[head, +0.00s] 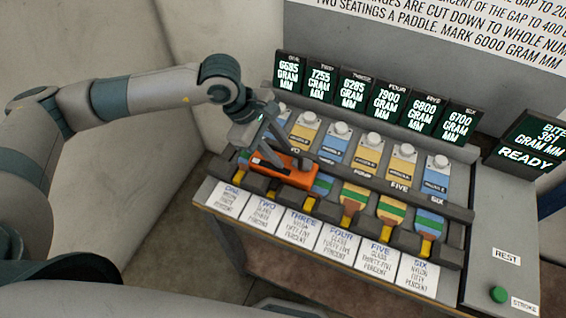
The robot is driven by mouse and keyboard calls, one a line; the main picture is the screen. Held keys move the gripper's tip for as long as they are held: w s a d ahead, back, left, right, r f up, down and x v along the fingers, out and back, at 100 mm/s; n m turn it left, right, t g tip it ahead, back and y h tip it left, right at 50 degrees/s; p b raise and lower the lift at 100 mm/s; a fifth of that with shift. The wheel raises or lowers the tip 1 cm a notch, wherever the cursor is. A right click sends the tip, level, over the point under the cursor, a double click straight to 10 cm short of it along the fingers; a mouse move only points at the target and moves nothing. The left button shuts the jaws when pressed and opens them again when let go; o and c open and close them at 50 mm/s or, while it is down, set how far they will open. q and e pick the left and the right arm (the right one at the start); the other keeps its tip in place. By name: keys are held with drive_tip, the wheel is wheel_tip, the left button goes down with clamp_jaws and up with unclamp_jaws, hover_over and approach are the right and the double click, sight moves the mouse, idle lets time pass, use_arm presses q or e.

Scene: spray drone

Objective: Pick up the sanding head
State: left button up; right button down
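An orange block with dark fittings, which I take to be the sanding head (292,176), is over the left part of the grey bench, above the paddles of the left stations. My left gripper (268,147) reaches down from the upper left to the top of this orange block and overlaps it in the head view. Its fingers are small and partly merge with the block's dark parts, so I cannot tell whether they grip it. The underside of the block is hidden. My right gripper is not in view.
The bench holds a row of blue and yellow units with white knobs (373,139). Striped paddles (391,210) stand in front, above white labels (341,241). Dark number displays (388,97) line the back. A green button (499,294) is at the right.

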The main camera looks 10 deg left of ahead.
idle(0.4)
use_arm(q)
clamp_jaws()
drive_tip(key=shift+r, duration=0.1)
idle(1.2)
